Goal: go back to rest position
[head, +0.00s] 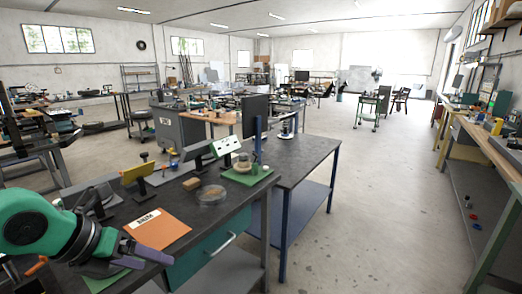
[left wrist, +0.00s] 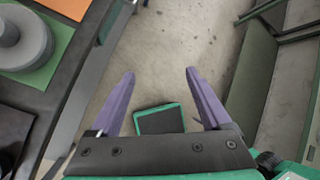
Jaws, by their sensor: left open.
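My left arm (head: 45,225), green and dark grey, comes in at the lower left of the head view. Its left gripper (head: 138,257) is low beside the front part of the dark workbench, near an orange folder (head: 157,229). In the left wrist view, the two purple fingers of the left gripper (left wrist: 160,75) stand wide apart with nothing between them. Bare floor shows beyond them. A grey round stepped part (left wrist: 18,35) sits on a green mat (left wrist: 45,74) to their left, apart from the fingers. My right gripper is not seen.
The dark workbench (head: 240,199) holds a clear round dish (head: 212,196), a yellow-framed stand (head: 137,173) and a green mat with small parts. A dark monitor (head: 256,117) stands farther back. Open concrete floor (head: 390,200) lies to the right, before another long bench (head: 490,145).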

